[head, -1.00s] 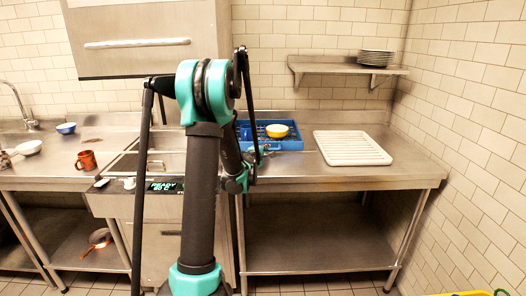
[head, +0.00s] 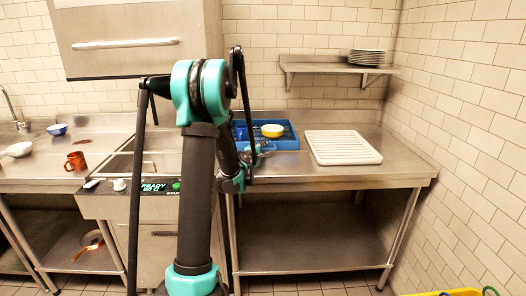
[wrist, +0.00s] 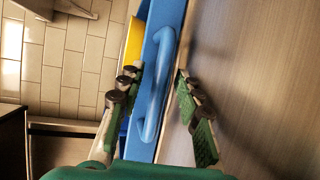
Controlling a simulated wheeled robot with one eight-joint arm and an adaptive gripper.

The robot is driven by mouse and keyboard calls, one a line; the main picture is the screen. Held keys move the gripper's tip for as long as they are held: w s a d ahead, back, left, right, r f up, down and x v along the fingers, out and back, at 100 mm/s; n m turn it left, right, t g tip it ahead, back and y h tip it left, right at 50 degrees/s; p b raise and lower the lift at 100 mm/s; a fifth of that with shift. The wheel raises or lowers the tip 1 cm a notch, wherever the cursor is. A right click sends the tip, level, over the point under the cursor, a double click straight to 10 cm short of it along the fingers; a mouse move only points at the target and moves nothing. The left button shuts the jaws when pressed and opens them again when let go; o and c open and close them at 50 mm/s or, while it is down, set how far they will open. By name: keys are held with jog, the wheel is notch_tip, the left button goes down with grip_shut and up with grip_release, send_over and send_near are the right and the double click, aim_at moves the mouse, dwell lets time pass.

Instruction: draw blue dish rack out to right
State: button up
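The blue dish rack (head: 289,139) stands on the steel counter, with a yellow bowl (head: 272,130) in it. In the wrist view the rack's blue side (wrist: 168,14) and its raised blue handle (wrist: 153,98) fill the middle. My gripper (wrist: 159,76) is open, one finger on each side of the handle. A gap shows between the handle and the right finger; whether the left finger touches the rack is unclear. In the head view my arm hides the rack's left part and most of the gripper.
A white ribbed drainboard (head: 342,147) lies right of the rack, with a narrow strip of bare counter between. A wall shelf (head: 335,69) carries stacked plates (head: 367,56). A tiled wall closes the right side.

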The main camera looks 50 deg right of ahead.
jog(key=shift+a, duration=0.1)
jog(key=v, duration=1.1)
jog(key=shift+s+a+r, duration=0.1)
jog(key=shift+s+a, duration=0.1)
jog(key=shift+a, duration=0.2)
jog(key=shift+a, duration=0.1)
